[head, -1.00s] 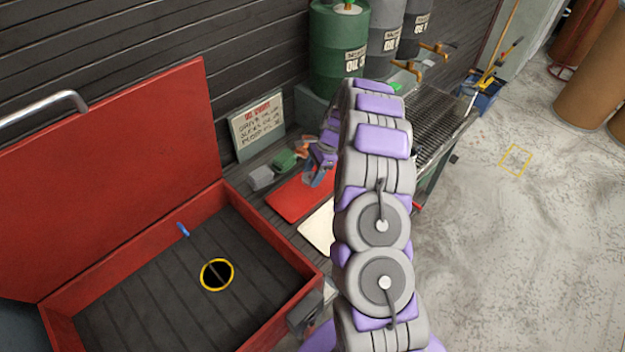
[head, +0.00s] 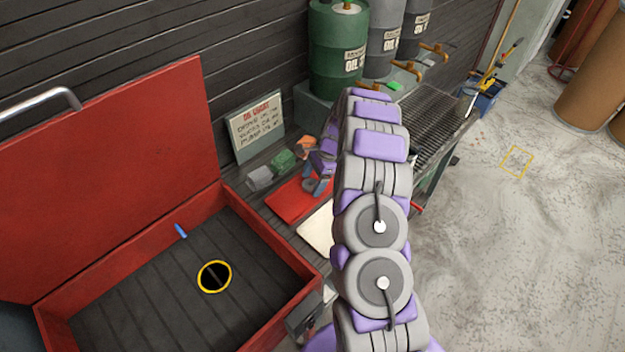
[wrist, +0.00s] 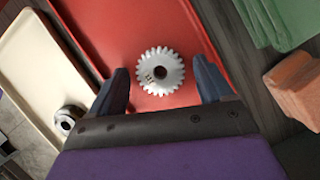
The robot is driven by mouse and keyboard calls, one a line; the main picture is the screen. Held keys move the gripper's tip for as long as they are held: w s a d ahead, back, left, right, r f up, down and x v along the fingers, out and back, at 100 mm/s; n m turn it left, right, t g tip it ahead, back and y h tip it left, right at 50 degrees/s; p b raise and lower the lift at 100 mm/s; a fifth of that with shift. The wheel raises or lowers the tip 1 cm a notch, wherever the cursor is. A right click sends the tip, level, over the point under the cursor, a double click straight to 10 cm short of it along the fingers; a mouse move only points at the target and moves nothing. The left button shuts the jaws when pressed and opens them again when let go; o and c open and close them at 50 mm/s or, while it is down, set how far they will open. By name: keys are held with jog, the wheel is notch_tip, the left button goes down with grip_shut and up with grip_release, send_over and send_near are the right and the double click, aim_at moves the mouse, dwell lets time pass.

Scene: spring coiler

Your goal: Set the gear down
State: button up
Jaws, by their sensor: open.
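The gear (wrist: 160,72) is a silver toothed disc with a dark centre hole. In the wrist view it lies on the red tray (wrist: 120,25), apparently flat. My gripper (wrist: 163,79) is open, with one dark finger on each side of the gear and a visible gap at both. In the head view my gripper (head: 322,163) is low over the red tray (head: 292,207), partly hidden by my arm. A small grey piece just below it looks like the gear (head: 311,186).
A cream tray (wrist: 42,72) with a round metal part (wrist: 67,120) lies beside the red tray. Folded green (head: 284,160), grey (head: 261,178) and orange (head: 306,143) cloths sit behind. An open red box (head: 262,232) stands at left, and oil drums (head: 336,50) at the back.

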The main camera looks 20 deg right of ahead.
jog(key=shift+r, duration=0.1)
jog(key=p+v, duration=0.3)
jog(key=v, duration=0.9)
jog(key=s+a+r+n+g+h, duration=0.1)
jog(key=s+a+r+n, duration=0.8)
jog(key=s+a+r, duration=0.65)
jog(key=s+a+r+n+h, duration=0.1)
jog(key=s+n, duration=0.3)
jog(key=s, duration=1)
jog(key=s+r+n+h, duration=0.1)
jog(key=s+n, duration=0.4)
jog(key=s, duration=0.9)
jog(key=shift+a+r+g+h, duration=0.4)
jog(key=shift+h, duration=0.3)
jog(key=shift+c, duration=0.2)
